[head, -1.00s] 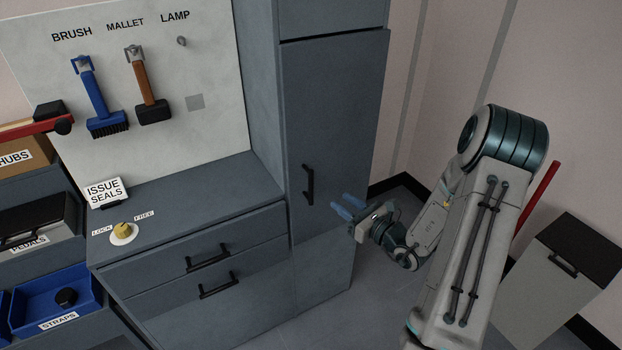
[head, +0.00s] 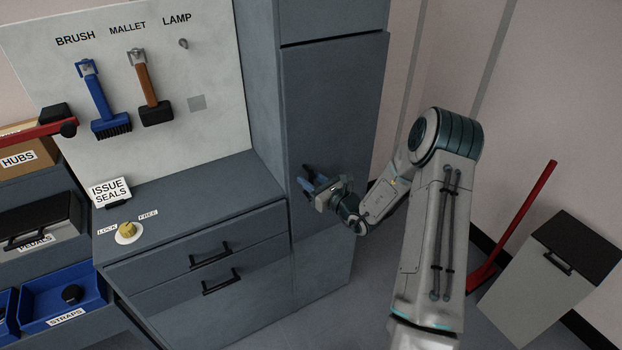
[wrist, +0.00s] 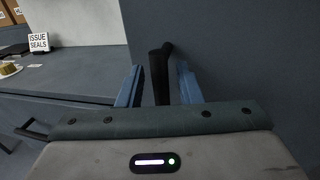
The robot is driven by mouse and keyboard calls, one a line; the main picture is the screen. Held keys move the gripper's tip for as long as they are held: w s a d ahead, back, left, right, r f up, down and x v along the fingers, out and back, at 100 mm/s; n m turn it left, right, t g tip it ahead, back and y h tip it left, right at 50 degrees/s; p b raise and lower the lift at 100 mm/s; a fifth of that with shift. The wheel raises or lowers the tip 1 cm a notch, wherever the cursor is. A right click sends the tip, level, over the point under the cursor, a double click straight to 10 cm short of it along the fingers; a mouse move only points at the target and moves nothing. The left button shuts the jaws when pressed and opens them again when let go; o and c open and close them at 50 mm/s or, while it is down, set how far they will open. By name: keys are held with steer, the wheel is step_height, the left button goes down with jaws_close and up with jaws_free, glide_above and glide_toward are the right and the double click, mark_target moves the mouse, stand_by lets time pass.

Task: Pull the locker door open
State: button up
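The locker door (head: 335,110) is a tall grey-blue panel right of the counter, and it looks shut. Its black bar handle (wrist: 158,72) shows in the wrist view; in the head view my gripper mostly hides it. My gripper (head: 306,178) is at the handle. In the wrist view its two blue fingers (wrist: 160,84) stand apart, one on each side of the handle, with gaps visible. The fingers are open. How deep the handle sits between them is hard to tell.
A counter with drawers (head: 200,200) stands left of the locker, bearing a yellow knob (head: 127,229) and an ISSUE SEALS sign (head: 110,191). A brush (head: 100,100) and a mallet (head: 149,90) hang above. A grey bin (head: 545,270) stands right. Floor before the locker is partly clear.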

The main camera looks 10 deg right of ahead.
jaws_close()
steer(key=shift+s+d, duration=0.1)
steer(key=shift+s, duration=0.05)
